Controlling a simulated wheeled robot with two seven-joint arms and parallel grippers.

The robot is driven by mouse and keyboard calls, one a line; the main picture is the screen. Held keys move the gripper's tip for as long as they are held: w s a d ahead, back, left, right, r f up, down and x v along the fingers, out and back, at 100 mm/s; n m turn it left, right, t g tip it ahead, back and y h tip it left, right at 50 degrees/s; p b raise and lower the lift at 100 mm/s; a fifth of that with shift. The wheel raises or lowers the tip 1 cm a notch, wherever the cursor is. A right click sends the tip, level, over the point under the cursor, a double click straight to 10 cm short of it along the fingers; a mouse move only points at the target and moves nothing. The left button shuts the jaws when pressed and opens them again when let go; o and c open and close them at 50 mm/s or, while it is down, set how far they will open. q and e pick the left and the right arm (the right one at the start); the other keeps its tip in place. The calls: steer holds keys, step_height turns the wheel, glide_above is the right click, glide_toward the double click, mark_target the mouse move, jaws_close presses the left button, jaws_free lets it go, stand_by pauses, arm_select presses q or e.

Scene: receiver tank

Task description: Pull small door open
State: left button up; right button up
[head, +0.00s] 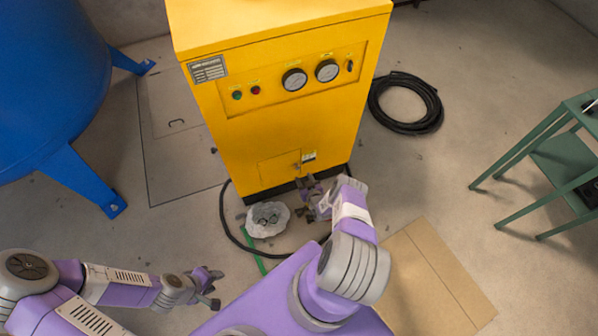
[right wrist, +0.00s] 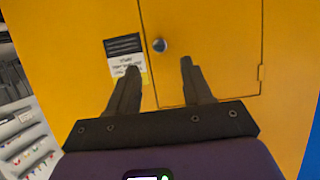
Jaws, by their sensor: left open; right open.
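The small door (head: 277,170) is low on the front of the yellow cabinet (head: 287,130) and looks closed. In the right wrist view the door (right wrist: 215,55) lies flush in its outline, with a round metal knob (right wrist: 160,45) near its left edge and a hinge on its right edge. My right gripper (head: 308,192) is in front of the door; in the right wrist view its open, empty fingers (right wrist: 160,66) point at the panel, the knob showing between and just beyond the tips. Contact cannot be told. My left gripper (head: 215,288) is open and empty, low at the left, away from the cabinet.
A label (right wrist: 124,55) is beside the door. A crumpled pale bag or sheet (head: 267,219) and a dark hose lie on the floor by the cabinet. A blue tank (head: 45,75) stands left, a coiled hose (head: 405,103) and green cart (head: 545,160) right. Cardboard (head: 435,280) lies front right.

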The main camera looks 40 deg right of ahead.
mark_target(298, 169)
steer(key=b+x, duration=0.3)
steer(key=x, duration=0.3)
steer(key=shift+f+b, duration=0.1)
steer(key=shift+b, duration=0.2)
steer(key=shift+w+d+f+b, duration=0.15)
steer(key=shift+w+b, duration=0.2)
steer(key=shift+w, duration=0.2)
steer(key=shift+c, duration=0.2)
jaws_close()
